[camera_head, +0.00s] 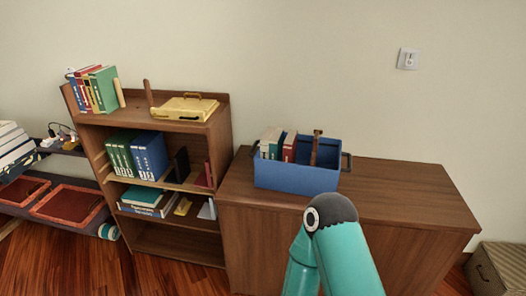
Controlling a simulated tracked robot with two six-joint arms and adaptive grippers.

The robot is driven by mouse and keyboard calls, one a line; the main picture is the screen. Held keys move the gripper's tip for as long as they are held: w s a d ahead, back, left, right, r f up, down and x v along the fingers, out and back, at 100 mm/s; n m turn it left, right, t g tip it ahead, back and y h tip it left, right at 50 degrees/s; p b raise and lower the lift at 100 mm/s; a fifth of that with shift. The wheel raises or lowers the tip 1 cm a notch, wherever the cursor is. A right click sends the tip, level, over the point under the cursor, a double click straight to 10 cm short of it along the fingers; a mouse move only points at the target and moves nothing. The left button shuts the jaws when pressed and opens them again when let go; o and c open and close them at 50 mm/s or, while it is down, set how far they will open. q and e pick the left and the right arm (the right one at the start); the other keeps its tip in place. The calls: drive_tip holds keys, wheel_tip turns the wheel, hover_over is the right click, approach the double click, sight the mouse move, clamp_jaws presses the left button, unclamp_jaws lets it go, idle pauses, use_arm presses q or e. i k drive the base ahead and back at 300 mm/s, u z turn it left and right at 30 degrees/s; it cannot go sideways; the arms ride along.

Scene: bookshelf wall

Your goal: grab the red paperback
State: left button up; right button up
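Several red books are in view, and I cannot tell which is the paperback. A dark red book (290,147) stands in the blue bin on the cabinet, among other upright books. A thin red book (208,174) stands at the right end of the bookcase's middle shelf. Another red book (87,70) is in the upright row on the bookcase top, mostly hidden by its neighbours. A teal arm of mine rises from the bottom edge in front of the cabinet. Neither gripper shows.
The blue bin (297,179) stands on the wooden cabinet (410,195), whose top is clear to the right. The bookcase (222,128) carries a yellow case (185,107) on top. Reddish trays (68,204) are at the left. A box (498,268) is on the floor at the right.

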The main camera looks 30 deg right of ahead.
sight(290, 144)
drive_tip(key=z, duration=0.05)
drive_tip(key=i, duration=1.5)
drive_tip(key=z, duration=0.7)
drive_tip(key=k, duration=0.75)
drive_tip(key=z, duration=0.2)
drive_tip(key=i, duration=1)
drive_tip(key=u, duration=0.1)
